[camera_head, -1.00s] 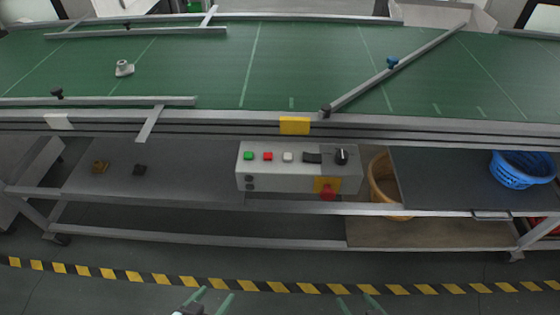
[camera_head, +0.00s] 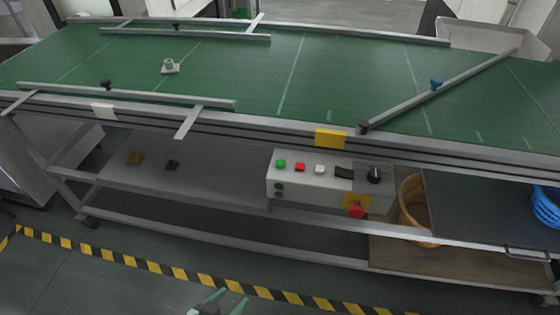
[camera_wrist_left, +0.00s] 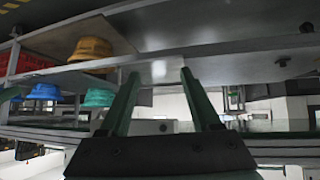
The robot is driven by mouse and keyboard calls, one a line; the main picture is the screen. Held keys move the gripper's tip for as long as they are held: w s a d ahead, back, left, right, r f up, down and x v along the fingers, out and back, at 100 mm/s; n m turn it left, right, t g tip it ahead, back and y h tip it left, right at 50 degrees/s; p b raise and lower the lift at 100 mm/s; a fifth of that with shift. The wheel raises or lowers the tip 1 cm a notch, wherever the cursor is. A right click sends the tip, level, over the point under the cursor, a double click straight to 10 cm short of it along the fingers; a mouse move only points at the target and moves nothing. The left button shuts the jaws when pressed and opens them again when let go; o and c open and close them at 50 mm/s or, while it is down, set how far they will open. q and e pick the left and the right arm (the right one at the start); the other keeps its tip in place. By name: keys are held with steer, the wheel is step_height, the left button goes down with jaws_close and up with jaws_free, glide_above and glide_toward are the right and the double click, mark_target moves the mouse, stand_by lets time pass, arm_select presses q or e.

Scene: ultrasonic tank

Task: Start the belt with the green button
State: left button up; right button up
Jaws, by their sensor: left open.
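The green button (camera_head: 281,164) is at the left end of a row on a grey control box (camera_head: 325,190), fixed under the front edge of the green conveyor belt (camera_head: 235,80). A red button (camera_head: 300,167) and a white button (camera_head: 319,169) sit to its right. My left gripper (camera_head: 224,302) shows at the bottom edge of the head view, well in front of and below the box, apart from it. In the left wrist view its two fingers (camera_wrist_left: 162,85) are spread with nothing between them. I cannot make out the green button in that view.
The box also carries a black knob (camera_head: 375,174) and a red emergency stop (camera_head: 356,210) on yellow. A lower shelf (camera_head: 225,170) runs beneath the belt. A yellow-black floor stripe (camera_head: 155,267) crosses open floor in front.

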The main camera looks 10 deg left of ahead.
arm_select(q)
jaws_close()
stand_by(1.4)
